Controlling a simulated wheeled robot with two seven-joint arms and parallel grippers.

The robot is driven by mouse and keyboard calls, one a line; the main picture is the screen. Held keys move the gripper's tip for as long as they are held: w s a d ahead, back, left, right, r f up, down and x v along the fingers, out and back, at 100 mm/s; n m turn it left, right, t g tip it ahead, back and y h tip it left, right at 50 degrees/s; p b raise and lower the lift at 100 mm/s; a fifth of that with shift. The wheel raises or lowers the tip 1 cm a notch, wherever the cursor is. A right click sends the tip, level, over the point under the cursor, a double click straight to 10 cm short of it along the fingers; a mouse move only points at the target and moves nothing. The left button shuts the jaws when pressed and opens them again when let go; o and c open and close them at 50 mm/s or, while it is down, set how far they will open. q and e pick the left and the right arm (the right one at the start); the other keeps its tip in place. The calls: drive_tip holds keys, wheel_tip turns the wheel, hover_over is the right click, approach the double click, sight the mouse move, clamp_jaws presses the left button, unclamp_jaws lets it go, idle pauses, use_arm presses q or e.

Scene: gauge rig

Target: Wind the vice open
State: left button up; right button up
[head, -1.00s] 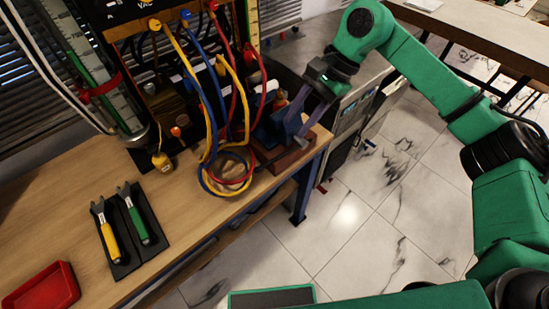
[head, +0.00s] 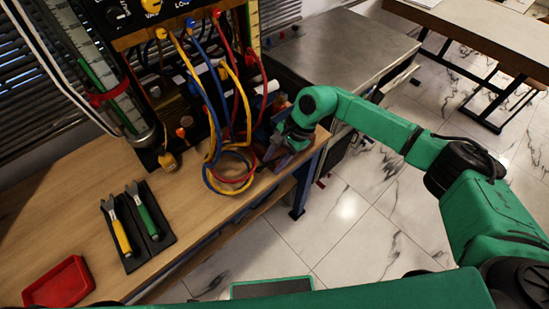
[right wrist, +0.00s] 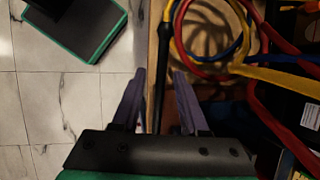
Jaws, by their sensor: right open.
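The vice (head: 262,131), blue, sits at the right corner of the bench and is mostly hidden behind my right gripper and the hoses. My right gripper (head: 273,151) is at the vice, pointing down over the bench edge. In the right wrist view my right gripper (right wrist: 158,76) is open, its two purple-grey fingers apart. A thin dark bar (right wrist: 163,52) runs lengthwise in the gap between them; it looks like the vice's handle, but I cannot tell whether either finger touches it. My left gripper is out of view.
Yellow, blue and red hoses (head: 231,172) hang in loops close left of the vice. A red tray (head: 60,283) is at lower left. A grey-topped cabinet (head: 345,48) stands behind; open floor lies right.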

clamp_jaws()
idle(1.3)
